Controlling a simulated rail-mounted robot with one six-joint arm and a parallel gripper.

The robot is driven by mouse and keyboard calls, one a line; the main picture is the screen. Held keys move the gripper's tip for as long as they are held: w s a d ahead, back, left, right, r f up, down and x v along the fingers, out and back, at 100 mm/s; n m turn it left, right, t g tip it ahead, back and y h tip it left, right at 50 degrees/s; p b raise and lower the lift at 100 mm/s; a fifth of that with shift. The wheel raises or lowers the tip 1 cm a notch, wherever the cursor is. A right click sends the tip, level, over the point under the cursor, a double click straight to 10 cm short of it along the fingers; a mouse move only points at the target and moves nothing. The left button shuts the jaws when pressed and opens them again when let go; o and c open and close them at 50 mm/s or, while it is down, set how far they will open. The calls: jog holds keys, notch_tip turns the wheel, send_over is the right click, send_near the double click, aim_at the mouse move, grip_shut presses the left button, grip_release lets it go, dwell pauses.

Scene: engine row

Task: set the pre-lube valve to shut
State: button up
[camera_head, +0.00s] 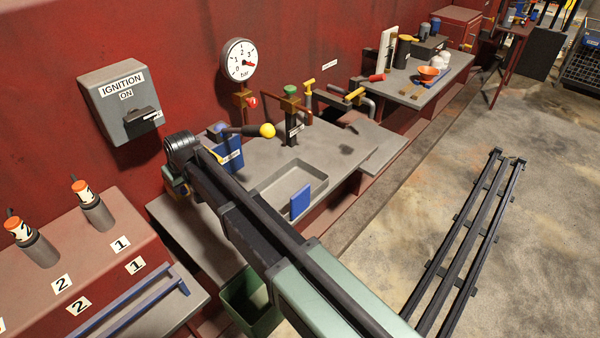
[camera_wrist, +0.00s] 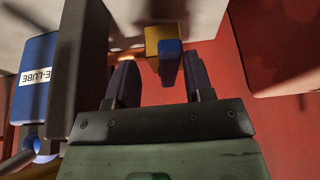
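The valve shows in the wrist view as a brass body (camera_wrist: 152,40) with a blue handle (camera_wrist: 168,66) that reaches toward my camera. Which setting the handle is in I cannot tell. My gripper (camera_wrist: 160,60) is open, with one dark finger on each side of the handle. The handle is closer to the right finger, and a gap shows on its left.
A black lever with a yellow knob (camera_head: 267,130) sticks out over the grey bench (camera_head: 328,142). The ignition box (camera_head: 110,90) and pressure gauge (camera_head: 239,59) are on the red wall. A dark bar (camera_wrist: 88,65) stands close left of my gripper.

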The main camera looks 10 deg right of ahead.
jog(key=a+p+v, duration=0.1)
jog(key=p+v, duration=1)
jog(key=v, duration=0.2)
jog(key=s+d+m+g, duration=0.1)
jog(key=s+d, duration=0.2)
jog(key=d, duration=0.3)
jog(key=s+d+f+m+h, duration=0.1)
jog(key=s+d, duration=0.2)
jog(key=d, duration=0.4)
jog(key=s+d+f+m+g+h+b, duration=0.1)
jog(key=s+d+m, duration=0.1)
jog(key=d, duration=0.5)
jog(key=shift+s+f+g, duration=0.25)
jog(key=shift+s+g, duration=0.05)
jog(key=shift+s, duration=0.5)
jog(key=shift+d, duration=0.1)
